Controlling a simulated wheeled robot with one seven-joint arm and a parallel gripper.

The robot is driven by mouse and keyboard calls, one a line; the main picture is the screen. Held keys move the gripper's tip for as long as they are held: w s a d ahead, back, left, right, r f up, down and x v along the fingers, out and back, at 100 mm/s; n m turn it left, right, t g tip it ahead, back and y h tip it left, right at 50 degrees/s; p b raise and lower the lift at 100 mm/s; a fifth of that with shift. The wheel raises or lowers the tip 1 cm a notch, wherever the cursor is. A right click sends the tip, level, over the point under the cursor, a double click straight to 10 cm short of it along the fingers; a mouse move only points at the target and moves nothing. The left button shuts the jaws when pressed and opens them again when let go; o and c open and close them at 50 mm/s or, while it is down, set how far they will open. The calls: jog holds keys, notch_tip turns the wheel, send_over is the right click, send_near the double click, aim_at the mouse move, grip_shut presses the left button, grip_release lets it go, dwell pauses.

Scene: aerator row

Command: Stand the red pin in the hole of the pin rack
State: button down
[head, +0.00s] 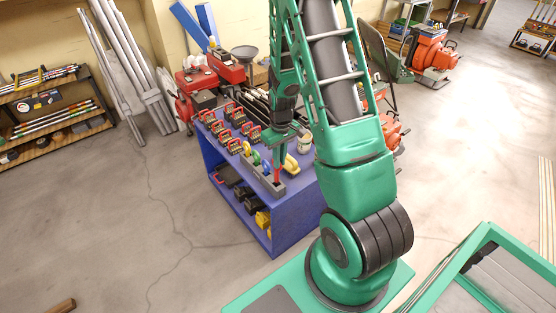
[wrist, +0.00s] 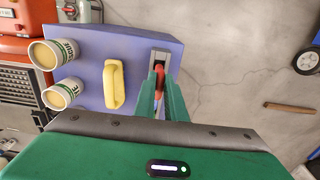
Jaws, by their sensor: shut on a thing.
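The red pin (head: 277,177) is held between the fingers of my gripper (head: 279,166), over the near end of the grey pin rack (head: 264,179) on the blue bench. The pin looks roughly upright in the head view, and its lower part meets the rack's outline. In the wrist view the red pin (wrist: 158,76) shows between the green fingers (wrist: 162,94), against the grey rack (wrist: 161,53). I cannot tell whether its tip is inside the hole. The hole is hidden by the pin and fingers.
The blue bench (head: 294,205) also carries a yellow handle (wrist: 114,84), two cans (wrist: 55,52) and several red-framed items (head: 234,145). Coloured rings (head: 256,158) sit by the rack. Red machines (head: 197,80) stand behind. The floor left of the bench is clear.

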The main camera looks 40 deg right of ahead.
aim_at(279, 170)
jog(key=shift+f, duration=2.75)
jog(key=c, duration=1.7)
grip_release()
jog(key=shift+c, duration=0.2)
notch_tip(279, 170, up, 11)
jog(key=shift+f, duration=0.15)
